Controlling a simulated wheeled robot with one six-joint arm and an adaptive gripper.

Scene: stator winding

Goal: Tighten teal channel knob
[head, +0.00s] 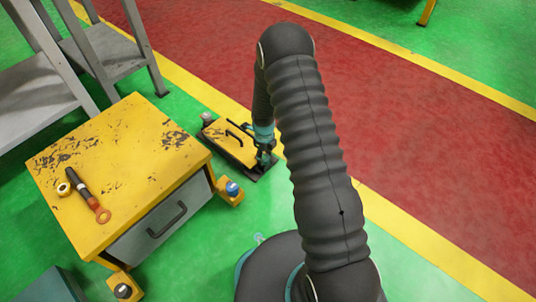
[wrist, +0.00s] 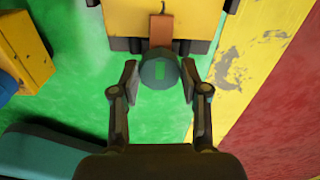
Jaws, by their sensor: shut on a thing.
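The teal knob (wrist: 160,72) is round with a lighter green mark on its face. In the wrist view it sits between the two fingers of my gripper (wrist: 160,80), which are shut on it. The knob is at the near end of a yellow box-like unit (wrist: 190,18) on the floor, joined by a brown-orange piece (wrist: 160,30). In the head view the same yellow unit (head: 228,143) has a dark handle and dark base. My gripper (head: 265,158) is at its right end, and the knob itself is largely hidden there.
A worn yellow cabinet (head: 120,150) with a grey drawer (head: 160,222) stands left of the unit. A black-and-orange tool (head: 85,192) and a tape roll (head: 64,189) lie on top. Grey shelving (head: 40,95) is at upper left. The red walkway (head: 430,170) is clear.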

